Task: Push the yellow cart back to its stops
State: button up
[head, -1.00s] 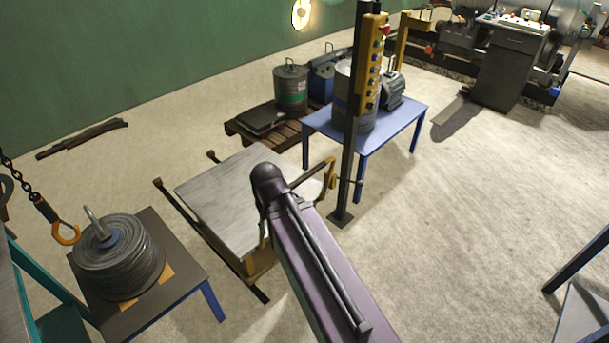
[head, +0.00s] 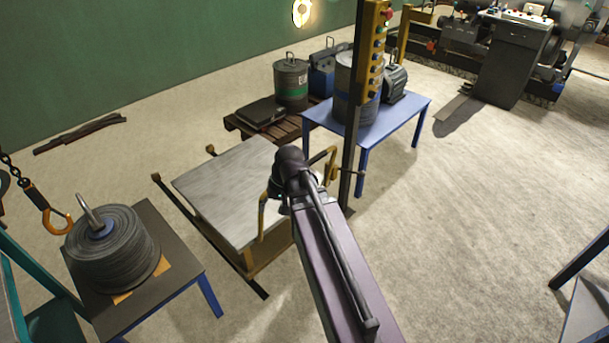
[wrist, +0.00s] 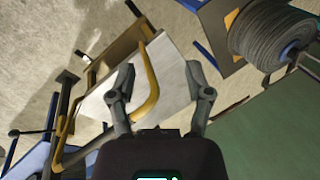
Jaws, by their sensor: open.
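The yellow cart (head: 222,190) has a flat pale deck, a yellow-brown frame and a yellow tube handle (head: 262,218) at its near right side. It sits on two dark floor rails with small brown end posts (head: 156,178) (head: 211,149) just beyond its far left side; a small gap shows there. My gripper (wrist: 163,92) is open in the wrist view. The bent handle bar (wrist: 153,80) shows between its fingers, nearer the left one; I cannot tell whether they touch. In the head view my arm hides part of the handle and most of the gripper.
A dark post with a yellow button box (head: 372,50) stands right of the cart, close to the handle. A blue table (head: 405,118) with a drum and motor is behind it. A cable-spool table (head: 190,262) stands front left, near a hanging hook (head: 58,222).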

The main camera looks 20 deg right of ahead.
jog(key=w+d+f+m+t+y+b, duration=0.2)
jog(key=w+d+f+t+y+b, duration=0.1)
jog(key=w+d+b, duration=0.3)
jog(key=w+d+f+m+t+y+b, duration=0.25)
jog(key=w+d+b, duration=0.2)
jog(key=d, duration=0.35)
jog(key=d+m+t+y+b, duration=0.2)
jog(key=d+t+b, duration=0.3)
jog(key=d, duration=1)
jog(key=m+b, duration=0.1)
jog(key=b, duration=0.2)
jog(key=shift+w+d+f, duration=0.15)
jog(key=shift+w+d, duration=0.15)
jog(key=shift+w, duration=0.1)
jog(key=shift+w+a+m+t, duration=0.1)
jog(key=shift+m+t, duration=0.15)
jog(key=b+x, duration=0.1)
jog(key=x, duration=0.5)
jog(key=b+x, duration=0.1)
jog(key=x, duration=0.6)
jog(key=shift+w+a+f+b, duration=0.2)
jog(key=shift+f+b, duration=0.1)
grip_shut()
